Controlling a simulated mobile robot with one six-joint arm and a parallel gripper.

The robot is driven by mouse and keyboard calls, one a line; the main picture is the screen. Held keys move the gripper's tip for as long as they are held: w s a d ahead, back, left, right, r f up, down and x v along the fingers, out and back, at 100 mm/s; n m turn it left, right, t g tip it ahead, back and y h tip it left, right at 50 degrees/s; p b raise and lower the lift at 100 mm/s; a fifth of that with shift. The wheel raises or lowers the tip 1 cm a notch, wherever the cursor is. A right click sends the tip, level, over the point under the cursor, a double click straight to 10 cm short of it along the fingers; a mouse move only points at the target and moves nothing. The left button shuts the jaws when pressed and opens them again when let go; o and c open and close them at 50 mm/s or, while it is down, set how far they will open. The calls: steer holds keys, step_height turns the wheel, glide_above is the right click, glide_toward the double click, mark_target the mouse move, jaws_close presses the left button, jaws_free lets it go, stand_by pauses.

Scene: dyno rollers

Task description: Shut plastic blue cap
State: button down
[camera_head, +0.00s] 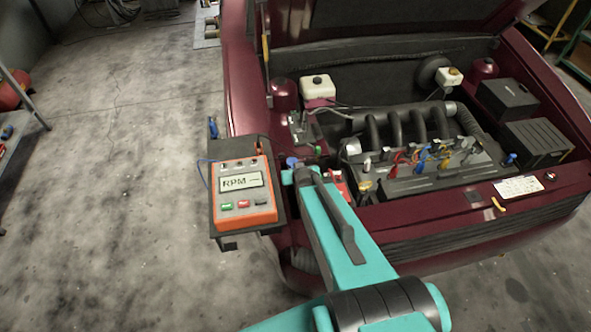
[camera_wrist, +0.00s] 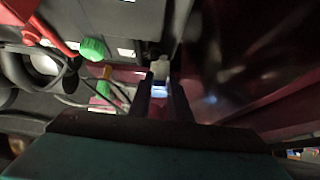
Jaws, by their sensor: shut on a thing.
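The blue cap (camera_wrist: 160,90) shows in the wrist view as a bright blue and white patch between my two dark fingers. My gripper (camera_wrist: 160,97) is shut on it. A small pale piece (camera_wrist: 160,70) stands just beyond the cap; I cannot tell whether the two touch. In the head view a small blue part (camera_head: 292,161) shows at the far end of my teal arm, at the front left of the engine bay. My fingers are mostly hidden there by the arm.
An orange RPM meter (camera_head: 243,190) sits on a dark tray left of my arm. The engine (camera_head: 420,150) with coloured leads lies to the right. The wrist view shows a green connector (camera_wrist: 92,48), a red part (camera_wrist: 48,32) and cables at left. Dark red bodywork (camera_wrist: 240,60) is at right.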

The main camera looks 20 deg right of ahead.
steer(key=shift+s+f, duration=0.15)
steer(key=shift+f, duration=0.1)
stand_by(0.4)
steer(key=c, duration=1.6)
jaws_free()
steer(key=shift+c, duration=0.2)
steer(key=shift+r, duration=0.15)
steer(key=shift+w+r+g+b, duration=0.45)
steer(key=shift+r+g+b, duration=0.35)
steer(key=shift+b, duration=0.65)
